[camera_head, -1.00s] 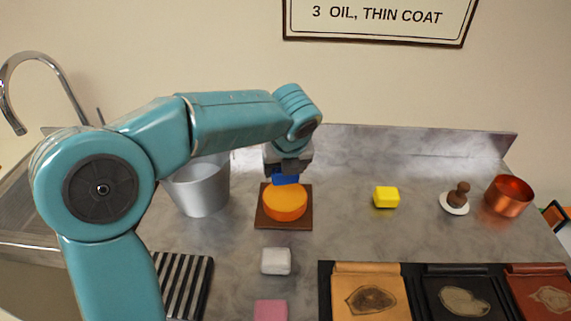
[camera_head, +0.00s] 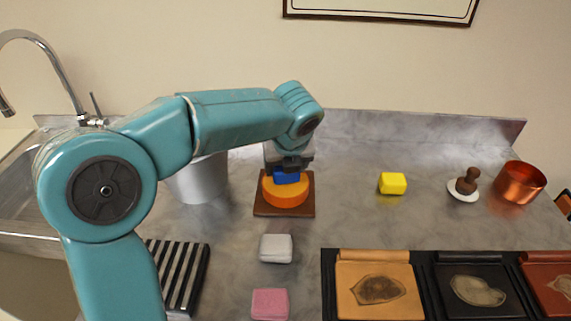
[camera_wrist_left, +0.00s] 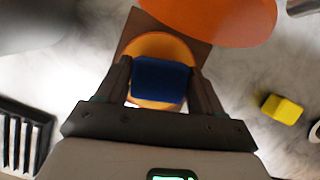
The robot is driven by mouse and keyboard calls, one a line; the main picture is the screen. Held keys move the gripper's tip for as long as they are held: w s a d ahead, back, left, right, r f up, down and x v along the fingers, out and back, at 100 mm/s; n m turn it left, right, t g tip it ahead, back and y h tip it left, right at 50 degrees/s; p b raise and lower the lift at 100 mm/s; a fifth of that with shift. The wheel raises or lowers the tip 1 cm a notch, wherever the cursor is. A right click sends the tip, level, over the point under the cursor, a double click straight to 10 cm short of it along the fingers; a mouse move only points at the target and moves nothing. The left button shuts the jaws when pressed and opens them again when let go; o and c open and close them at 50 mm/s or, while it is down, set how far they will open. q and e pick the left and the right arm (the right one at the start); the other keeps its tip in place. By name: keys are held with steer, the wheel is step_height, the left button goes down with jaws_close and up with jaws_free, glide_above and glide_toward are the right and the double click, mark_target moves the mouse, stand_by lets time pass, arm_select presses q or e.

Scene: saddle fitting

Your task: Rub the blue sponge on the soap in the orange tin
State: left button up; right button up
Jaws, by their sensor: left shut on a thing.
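My left gripper (camera_wrist_left: 162,80) is shut on the blue sponge (camera_wrist_left: 160,78); its fingers sit on either side of it. The sponge also shows in the head view (camera_head: 287,177), over the top face of the orange tin (camera_head: 286,194). It looks very close to or on the soap; I cannot tell whether it touches. The tin stands on a brown square board (camera_head: 264,208). In the left wrist view the yellow-orange disc of the tin (camera_wrist_left: 157,44) shows around the sponge, which hides its middle. My right gripper is not in view.
A metal bucket (camera_head: 203,182) stands left of the board, partly behind my arm. White (camera_head: 276,248), pink (camera_head: 270,304) and yellow (camera_head: 392,184) blocks lie apart. A brush (camera_head: 466,183) and copper pot (camera_head: 521,183) stand right. A large orange round thing (camera_wrist_left: 220,15) tops the wrist view.

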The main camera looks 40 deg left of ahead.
arm_select(q)
steer(key=shift+f+b, duration=0.3)
steer(key=shift+f, duration=0.2)
stand_by(0.5)
steer(key=shift+f, duration=0.1)
stand_by(1.4)
step_height(320, 180, up, 7)
steer(key=p, duration=0.8)
stand_by(1.0)
